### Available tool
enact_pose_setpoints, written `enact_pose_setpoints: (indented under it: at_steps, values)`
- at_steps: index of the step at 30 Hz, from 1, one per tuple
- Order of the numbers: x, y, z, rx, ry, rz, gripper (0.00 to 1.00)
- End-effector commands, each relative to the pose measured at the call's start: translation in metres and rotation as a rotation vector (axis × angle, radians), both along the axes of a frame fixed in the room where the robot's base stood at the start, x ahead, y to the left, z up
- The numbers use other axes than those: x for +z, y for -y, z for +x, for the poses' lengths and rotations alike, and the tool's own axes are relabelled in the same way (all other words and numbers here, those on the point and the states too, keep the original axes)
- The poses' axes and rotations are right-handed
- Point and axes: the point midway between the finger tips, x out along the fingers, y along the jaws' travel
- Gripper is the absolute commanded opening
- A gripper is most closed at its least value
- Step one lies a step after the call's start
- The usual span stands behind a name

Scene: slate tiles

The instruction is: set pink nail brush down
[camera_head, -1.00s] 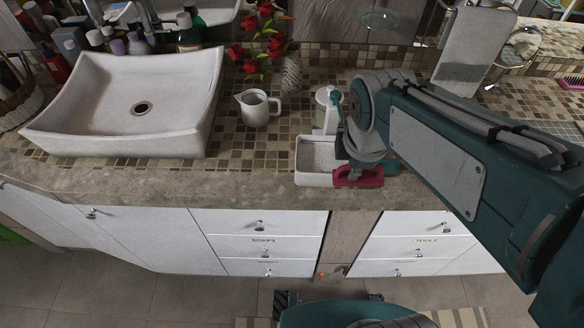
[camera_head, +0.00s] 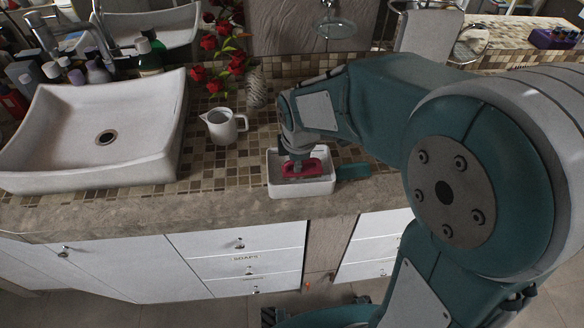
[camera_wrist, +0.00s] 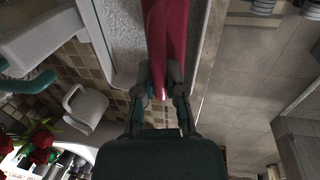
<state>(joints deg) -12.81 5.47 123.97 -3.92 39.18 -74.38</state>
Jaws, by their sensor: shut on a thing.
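The pink nail brush (camera_head: 302,169) is in my gripper (camera_head: 297,162), over the white rectangular tray (camera_head: 302,190) on the counter. In the head view the brush shows within the tray's outline; I cannot tell whether it touches the tray floor. In the wrist view the brush (camera_wrist: 168,45) runs up between the two fingers of my gripper (camera_wrist: 163,85), which are shut on it. The tray (camera_wrist: 118,40) shows beside and behind the brush there. My arm hides part of the counter behind the tray.
A white pitcher (camera_head: 222,126) stands left behind the tray. A white sink (camera_head: 95,125) fills the counter's left side. A vase (camera_head: 257,87) with red flowers stands at the back. A teal object (camera_head: 353,172) lies right of the tray. The counter's front edge is close.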

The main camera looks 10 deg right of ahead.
Motion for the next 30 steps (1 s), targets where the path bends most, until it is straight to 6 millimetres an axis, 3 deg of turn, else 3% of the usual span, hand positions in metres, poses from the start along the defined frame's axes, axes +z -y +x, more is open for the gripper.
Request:
enact_pose_setpoints:
  at_steps: [7,12,23,24,26,30]
  values:
    - [-0.021,-0.009,0.015,0.0,-0.003,-0.004,0.0]
    - [-0.045,-0.009,0.013,-0.001,-0.003,-0.006,0.0]
    - [-0.049,-0.007,0.013,0.0,0.0,-0.002,0.0]
    - [-0.05,-0.007,0.013,0.0,0.0,-0.002,0.18]
    - [-0.049,-0.007,0.013,0.0,0.0,-0.002,0.45]
    - [-0.05,-0.009,0.013,-0.001,0.0,-0.004,0.48]
